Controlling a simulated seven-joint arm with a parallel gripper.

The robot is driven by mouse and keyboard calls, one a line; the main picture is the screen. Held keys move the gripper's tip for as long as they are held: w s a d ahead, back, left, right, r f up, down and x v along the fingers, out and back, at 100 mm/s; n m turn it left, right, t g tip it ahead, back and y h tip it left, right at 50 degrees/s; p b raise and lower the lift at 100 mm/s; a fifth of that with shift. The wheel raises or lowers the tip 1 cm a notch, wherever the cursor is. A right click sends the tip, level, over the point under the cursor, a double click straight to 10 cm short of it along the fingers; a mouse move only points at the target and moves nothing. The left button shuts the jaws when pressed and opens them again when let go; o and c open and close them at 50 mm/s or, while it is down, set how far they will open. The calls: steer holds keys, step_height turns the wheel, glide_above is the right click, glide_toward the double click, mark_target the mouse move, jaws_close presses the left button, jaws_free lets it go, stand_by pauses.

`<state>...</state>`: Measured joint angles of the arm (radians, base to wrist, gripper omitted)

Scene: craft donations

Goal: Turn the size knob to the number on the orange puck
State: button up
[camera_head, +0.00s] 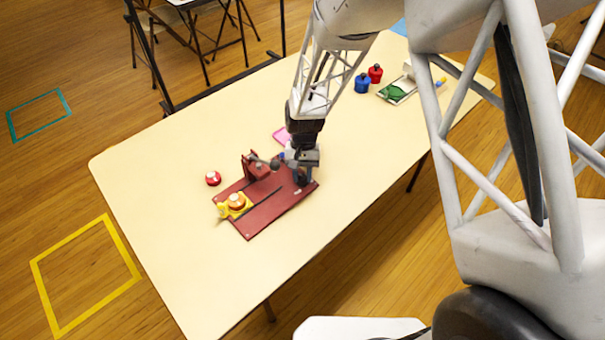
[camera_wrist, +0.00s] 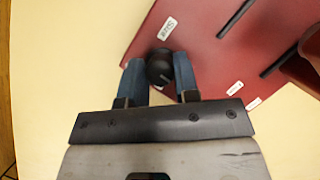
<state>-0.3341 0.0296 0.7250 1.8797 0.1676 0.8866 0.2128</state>
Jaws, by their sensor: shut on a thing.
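The dark red machine board (camera_head: 262,212) lies on the table in the head view; its surface fills the upper right of the wrist view (camera_wrist: 205,35). The black size knob (camera_wrist: 160,66) stands beside a white label (camera_wrist: 167,28) that appears to read "Size". My gripper (camera_wrist: 159,78) is shut on the knob, one blue finger on each side. In the head view my gripper (camera_head: 301,177) is at the board's right end and hides the knob. The orange puck (camera_head: 236,199) sits in a yellow holder (camera_head: 233,211) at the board's left end. Its number is too small to read, and the knob's pointer setting is unclear.
A red upright block (camera_head: 256,168) with a dark-ended lever rises from the board near my gripper. A red-and-white button (camera_head: 213,178) and a pink sheet (camera_head: 282,136) lie behind. Blue (camera_head: 362,83) and red (camera_head: 375,73) bottles stand farther right. The table's front left is clear.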

stand_by(0.4)
steer(key=o, duration=0.9)
steer(key=v, duration=0.7)
steer(key=shift+w+r, duration=0.15)
steer(key=shift+r, duration=0.25)
steer(key=shift+r, duration=0.1)
